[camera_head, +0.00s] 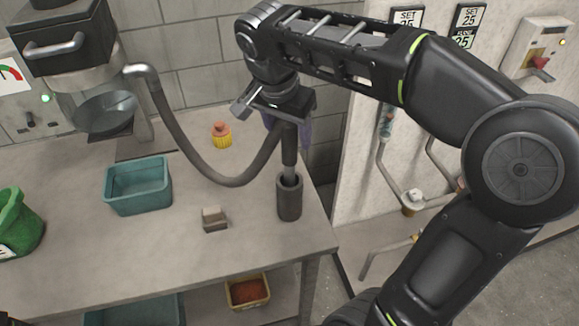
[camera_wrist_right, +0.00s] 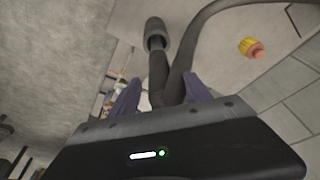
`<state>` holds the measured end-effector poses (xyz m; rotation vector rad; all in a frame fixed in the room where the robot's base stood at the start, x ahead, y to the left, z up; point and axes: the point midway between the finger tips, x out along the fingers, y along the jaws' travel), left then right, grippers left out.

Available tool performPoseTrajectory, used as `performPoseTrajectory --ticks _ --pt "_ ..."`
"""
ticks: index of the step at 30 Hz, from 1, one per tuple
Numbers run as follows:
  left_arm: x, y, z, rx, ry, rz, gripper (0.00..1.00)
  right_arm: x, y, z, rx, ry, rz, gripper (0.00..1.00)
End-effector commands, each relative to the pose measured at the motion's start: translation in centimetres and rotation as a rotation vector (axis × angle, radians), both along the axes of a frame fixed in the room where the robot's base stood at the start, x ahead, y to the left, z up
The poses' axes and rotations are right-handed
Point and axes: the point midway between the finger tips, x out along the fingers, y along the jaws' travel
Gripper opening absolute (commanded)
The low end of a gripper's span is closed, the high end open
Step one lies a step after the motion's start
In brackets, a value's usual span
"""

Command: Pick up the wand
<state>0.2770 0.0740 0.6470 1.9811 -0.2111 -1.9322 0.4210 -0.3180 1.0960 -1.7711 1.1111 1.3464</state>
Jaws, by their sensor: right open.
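The wand (camera_head: 289,150) is a dark handle with a grey lower tube, standing upright in a dark cup-shaped holder (camera_head: 289,200) near the table's right end. A dark hose runs from its upper part to the machine on the left. My right gripper (camera_head: 286,125) is above the holder at the wand's upper part, its purple fingers partly hidden. In the right wrist view, the open fingers lie on either side of the wand (camera_wrist_right: 158,72) and hose; I cannot tell whether they touch. The holder (camera_wrist_right: 155,34) shows beyond them. My left gripper is not in view.
A teal bin (camera_head: 138,205), a small grey-brown block (camera_head: 214,225) and a yellow-and-orange object (camera_head: 221,140) are on the table (camera_head: 90,265). The hose (camera_head: 195,160) loops low behind the block. A green bag-like container (camera_head: 15,225) is at left. A wall panel with pipes stands right.

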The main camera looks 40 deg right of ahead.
Motion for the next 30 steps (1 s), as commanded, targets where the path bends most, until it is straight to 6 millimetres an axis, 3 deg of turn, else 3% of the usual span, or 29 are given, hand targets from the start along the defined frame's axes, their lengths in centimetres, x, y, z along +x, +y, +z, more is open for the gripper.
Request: performPoseTrajectory --ticks 9,27,30 --pt "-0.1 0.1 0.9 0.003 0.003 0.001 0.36 0.5 -1.0 -3.9 0.000 0.002 -0.001 0.56" --pt "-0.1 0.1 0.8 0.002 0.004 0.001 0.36 0.5 -1.0 -4.1 0.000 0.000 -0.001 0.56" --pt "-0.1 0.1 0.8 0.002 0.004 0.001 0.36 0.5 -1.0 -4.1 0.000 0.000 -0.001 0.49"
